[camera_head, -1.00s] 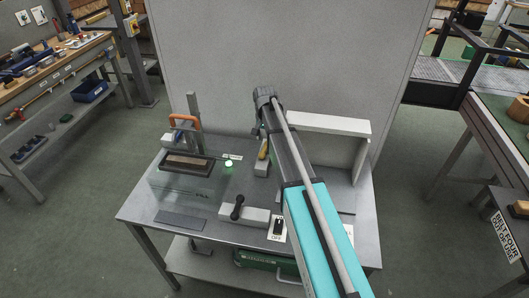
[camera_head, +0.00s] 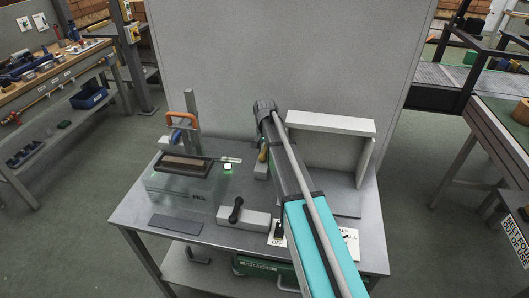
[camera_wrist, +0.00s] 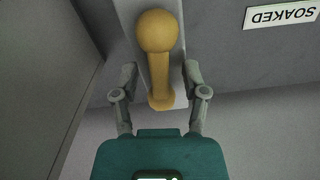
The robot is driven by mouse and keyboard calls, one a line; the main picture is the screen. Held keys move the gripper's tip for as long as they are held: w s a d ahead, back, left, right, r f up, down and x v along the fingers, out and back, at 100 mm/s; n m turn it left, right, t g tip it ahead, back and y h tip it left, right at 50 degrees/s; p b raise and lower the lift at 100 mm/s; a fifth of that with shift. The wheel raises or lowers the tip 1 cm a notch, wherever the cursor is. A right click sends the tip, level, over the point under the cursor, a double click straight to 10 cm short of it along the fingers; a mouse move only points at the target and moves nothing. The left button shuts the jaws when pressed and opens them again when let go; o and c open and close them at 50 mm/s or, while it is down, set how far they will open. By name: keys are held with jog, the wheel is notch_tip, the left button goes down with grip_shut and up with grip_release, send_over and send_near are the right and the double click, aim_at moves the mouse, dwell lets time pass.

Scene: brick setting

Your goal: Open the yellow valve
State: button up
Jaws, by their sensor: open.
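The yellow valve handle (camera_wrist: 158,62) shows in the wrist view as a lever with a round knob at its far end, on a pale grey block (camera_wrist: 132,12). My gripper (camera_wrist: 160,75) is open, with one finger on each side of the lever's shaft and a visible gap on both sides. From this view I cannot tell how far the fingers are above the block. In the head view only a bit of the yellow handle (camera_head: 263,154) shows beside my arm, which hides the rest and the fingers.
A black-knobbed lever (camera_head: 236,210) on a grey block stands at the front of the table (camera_head: 190,228). A clear tank (camera_head: 180,188) and an orange-handled post (camera_head: 182,117) are at the left. A white frame (camera_head: 330,123) stands right of my arm. A SOAKED label (camera_wrist: 281,14) lies near the valve.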

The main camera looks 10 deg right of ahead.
grip_shut()
dwell(0.3)
jog(key=shift+n, duration=0.8)
grip_release()
